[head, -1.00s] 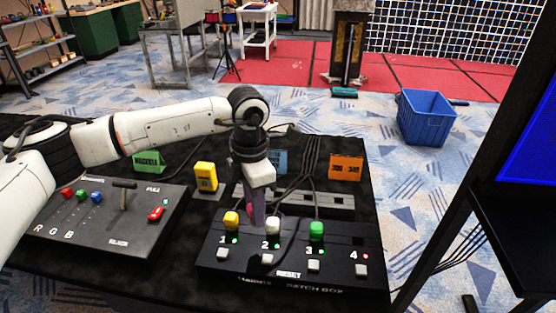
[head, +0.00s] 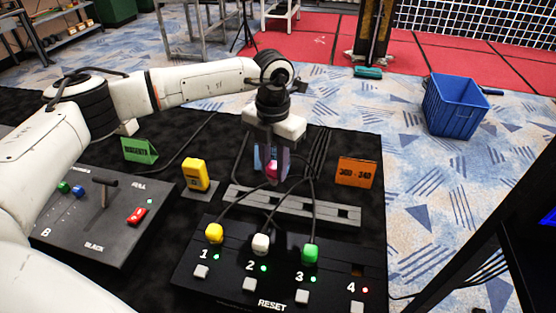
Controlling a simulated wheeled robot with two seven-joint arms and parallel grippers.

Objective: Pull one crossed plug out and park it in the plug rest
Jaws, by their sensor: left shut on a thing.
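My left gripper (head: 272,168) is shut on a pink plug (head: 271,171), fingers pointing down. It is at the back edge of the grey slotted plug rest (head: 334,212); I cannot tell whether the plug touches the rest. The black patch box (head: 215,293) is in front. A yellow plug (head: 214,233) is in socket 1, a white plug (head: 260,244) in 2 and a green plug (head: 310,253) in 3, each with a green light. Socket 4 (head: 357,270) is empty with a red light. My right gripper is out of view.
A black slider console (head: 95,242) is at left. A yellow device (head: 195,174), a green card (head: 139,150) and an orange card (head: 356,171) stand around the rest. Black cables run across the table behind it. A blue crate (head: 455,105) is on the floor.

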